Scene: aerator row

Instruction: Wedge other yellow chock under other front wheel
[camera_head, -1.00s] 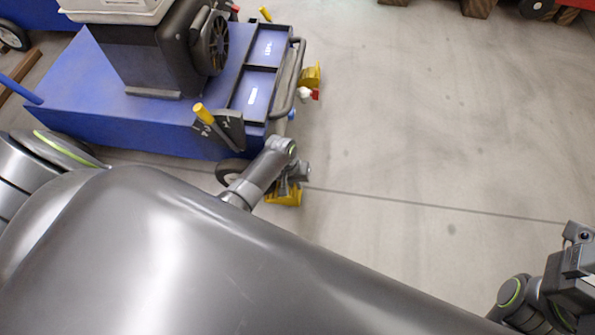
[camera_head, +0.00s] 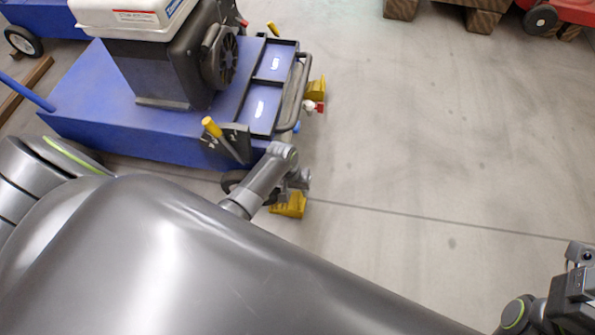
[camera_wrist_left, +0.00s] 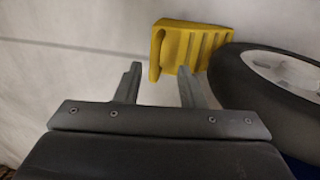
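A yellow chock (camera_head: 289,205) lies on the floor at the near front wheel (camera_head: 233,180) of the blue machine (camera_head: 140,120). In the left wrist view this ribbed chock (camera_wrist_left: 192,46) sits beside the dark tyre (camera_wrist_left: 262,95), at or very near its tread. My left gripper (camera_wrist_left: 160,82) is open and empty, its fingertips just short of the chock. In the head view the left gripper (camera_head: 298,180) is partly hidden by its own arm. Another yellow chock (camera_head: 316,88) is at the machine's far front corner; its wheel is hidden. My right gripper (camera_head: 578,262) is at the right edge, fingers unclear.
Wooden blocks (camera_head: 482,20) and a red machine (camera_head: 572,10) stand at the top right. The concrete floor (camera_head: 430,130) between is clear.

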